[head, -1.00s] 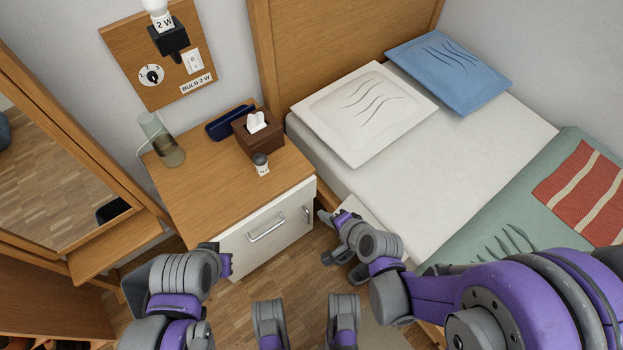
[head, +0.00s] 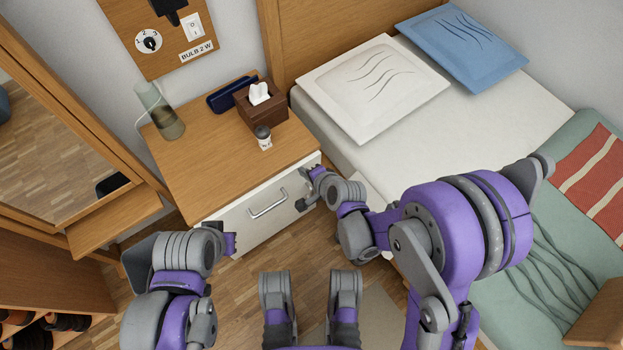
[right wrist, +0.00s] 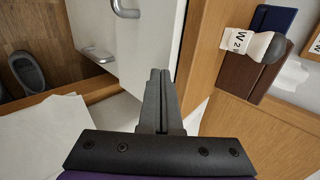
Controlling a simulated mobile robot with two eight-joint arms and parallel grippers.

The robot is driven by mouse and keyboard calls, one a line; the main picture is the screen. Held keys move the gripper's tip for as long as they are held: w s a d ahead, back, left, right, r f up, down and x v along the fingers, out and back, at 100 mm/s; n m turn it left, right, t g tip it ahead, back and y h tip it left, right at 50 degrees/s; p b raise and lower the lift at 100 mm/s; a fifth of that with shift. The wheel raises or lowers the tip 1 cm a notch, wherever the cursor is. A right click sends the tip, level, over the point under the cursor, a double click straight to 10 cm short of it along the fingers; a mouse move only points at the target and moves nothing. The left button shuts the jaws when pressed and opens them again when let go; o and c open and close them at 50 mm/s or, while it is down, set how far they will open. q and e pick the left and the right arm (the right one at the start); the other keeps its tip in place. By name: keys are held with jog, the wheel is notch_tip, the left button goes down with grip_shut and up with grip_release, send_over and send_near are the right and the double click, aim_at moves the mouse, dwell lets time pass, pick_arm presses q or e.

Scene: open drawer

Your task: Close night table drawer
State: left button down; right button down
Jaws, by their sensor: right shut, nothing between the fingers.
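The night table (head: 200,165) has a wooden top and a white front, and stands left of the bed. Its drawer front (head: 240,215) carries a silver bar handle (head: 268,204). How far the drawer stands out is hard to tell from above. My right gripper (head: 306,189) is at the right end of the white front, right of the handle. In the right wrist view its fingers (right wrist: 158,90) are together and empty, with tips by the white front's edge (right wrist: 150,45); contact cannot be judged. My left gripper (head: 231,243) is near the front's lower left; its fingers are unclear.
A tissue box (head: 262,108), a blue case (head: 230,93), a glass (head: 160,112) and a small bulb (head: 263,137) stand on the top. The bed (head: 450,125) is close on the right, a mirror (head: 60,150) on the left. Floor shows in front.

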jog(key=shift+w+a, duration=0.15)
jog(key=shift+w, duration=0.05)
jog(key=shift+w+a, duration=0.55)
jog(key=shift+w, duration=0.2)
pick_arm(q)
jog(key=shift+d, duration=0.1)
pick_arm(e)
jog(key=shift+w+r, duration=0.15)
jog(key=shift+w, duration=0.05)
pick_arm(q)
jog(key=shift+s, duration=0.1)
